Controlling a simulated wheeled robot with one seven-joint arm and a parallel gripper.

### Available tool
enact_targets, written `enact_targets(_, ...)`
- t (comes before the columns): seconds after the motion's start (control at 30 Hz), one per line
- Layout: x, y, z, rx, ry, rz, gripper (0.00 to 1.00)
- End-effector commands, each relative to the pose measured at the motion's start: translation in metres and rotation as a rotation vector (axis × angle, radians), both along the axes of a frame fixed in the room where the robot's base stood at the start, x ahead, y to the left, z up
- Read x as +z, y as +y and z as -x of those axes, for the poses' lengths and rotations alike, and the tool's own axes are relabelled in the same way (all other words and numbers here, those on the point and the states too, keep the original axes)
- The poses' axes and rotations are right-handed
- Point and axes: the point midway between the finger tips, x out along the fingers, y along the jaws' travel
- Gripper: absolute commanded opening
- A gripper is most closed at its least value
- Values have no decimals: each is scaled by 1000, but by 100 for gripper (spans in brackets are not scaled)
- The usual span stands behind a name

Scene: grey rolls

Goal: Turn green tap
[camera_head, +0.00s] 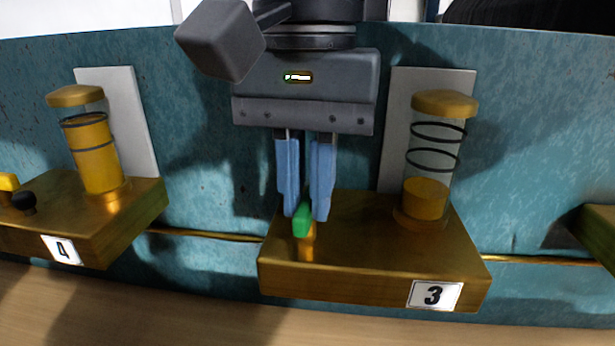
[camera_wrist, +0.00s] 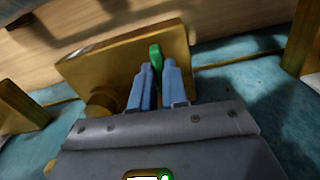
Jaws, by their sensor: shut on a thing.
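The green tap (camera_head: 301,219) stands on a short brass stem on the brass block labelled 3 (camera_head: 372,270), toward its left side. My gripper (camera_head: 305,214) comes down from above, its two blue fingers shut on the green tap handle. In the wrist view, the green tap (camera_wrist: 155,56) shows just past the fingertips of my gripper (camera_wrist: 157,66). The fingers hide part of the handle.
A glass cylinder (camera_head: 432,160) with yellow liquid low inside stands on the right of block 3. Another block labelled 4 (camera_head: 100,235) with a fuller cylinder (camera_head: 95,145) is at left. A blue wall stands behind; wooden surface lies in front.

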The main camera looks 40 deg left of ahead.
Motion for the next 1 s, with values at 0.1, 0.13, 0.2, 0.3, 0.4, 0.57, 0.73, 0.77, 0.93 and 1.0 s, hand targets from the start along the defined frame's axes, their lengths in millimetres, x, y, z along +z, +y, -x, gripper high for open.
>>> enact_targets(0.1,0,0,0,10,0,-1,0)
enact_targets(0.13,0,0,0,11,0,-1,0)
enact_targets(0.2,0,0,0,13,0,-1,0)
enact_targets(0.3,0,0,0,12,0,-1,0)
enact_targets(0.4,0,0,0,12,0,-1,0)
enact_targets(0.57,0,0,0,12,0,-1,22)
enact_targets(0.73,0,0,0,11,0,0,39)
enact_targets(0.77,0,0,0,11,0,0,39)
enact_targets(0.93,0,0,0,11,0,0,39)
enact_targets(1.0,2,0,0,11,-1,0,39)
